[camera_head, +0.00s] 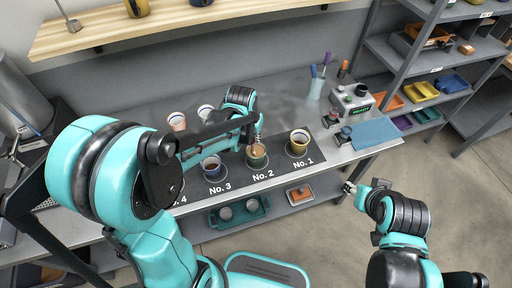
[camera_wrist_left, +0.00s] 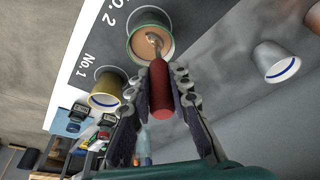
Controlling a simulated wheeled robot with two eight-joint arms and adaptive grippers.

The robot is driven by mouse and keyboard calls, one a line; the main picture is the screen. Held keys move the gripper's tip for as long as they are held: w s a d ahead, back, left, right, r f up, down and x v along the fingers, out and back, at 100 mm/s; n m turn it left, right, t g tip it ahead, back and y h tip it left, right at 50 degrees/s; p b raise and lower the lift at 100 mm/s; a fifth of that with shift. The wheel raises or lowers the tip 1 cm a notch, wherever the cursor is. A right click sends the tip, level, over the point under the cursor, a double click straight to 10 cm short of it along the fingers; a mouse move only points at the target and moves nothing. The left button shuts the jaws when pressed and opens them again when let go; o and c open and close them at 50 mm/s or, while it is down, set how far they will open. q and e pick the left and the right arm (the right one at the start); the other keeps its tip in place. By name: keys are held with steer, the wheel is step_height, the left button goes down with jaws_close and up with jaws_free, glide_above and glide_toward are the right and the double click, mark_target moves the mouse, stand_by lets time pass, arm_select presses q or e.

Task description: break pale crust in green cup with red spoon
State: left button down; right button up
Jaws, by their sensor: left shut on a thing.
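The green cup (camera_head: 257,160) stands on the black mat at No. 2. In the left wrist view the green cup (camera_wrist_left: 131,47) shows a pale tan surface (camera_wrist_left: 140,42) inside its rim. My left gripper (camera_head: 257,136) is above this cup. It is shut on the red handle of the spoon (camera_wrist_left: 160,88), whose metal bowl (camera_wrist_left: 154,40) points into the cup mouth, over the tan surface. I cannot tell how deep the spoon tip is. My right gripper (camera_head: 349,188) is apart, off the table's front right edge; its jaws are too small to read.
A yellow cup (camera_head: 299,141) stands right at No. 1 and a blue cup (camera_head: 212,168) left at No. 3. My left arm hides much of No. 4. Pale cups (camera_head: 177,121) stand behind. A grey device (camera_head: 352,101) and blue cloth (camera_head: 374,133) are at right.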

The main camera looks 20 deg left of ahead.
arm_select(q)
steer(key=shift+w+d+r+p, duration=0.2)
steer(key=shift+r+p, duration=0.5)
steer(key=shift+r, duration=0.25)
steer(key=shift+w+d+r+p, duration=0.1)
steer(key=shift+d+r+p, duration=0.15)
steer(key=shift+r+p, duration=0.6)
steer(key=shift+w+d+r+p, duration=0.15)
steer(key=shift+r+p, duration=0.4)
steer(key=shift+r, duration=0.55)
stand_by(0.4)
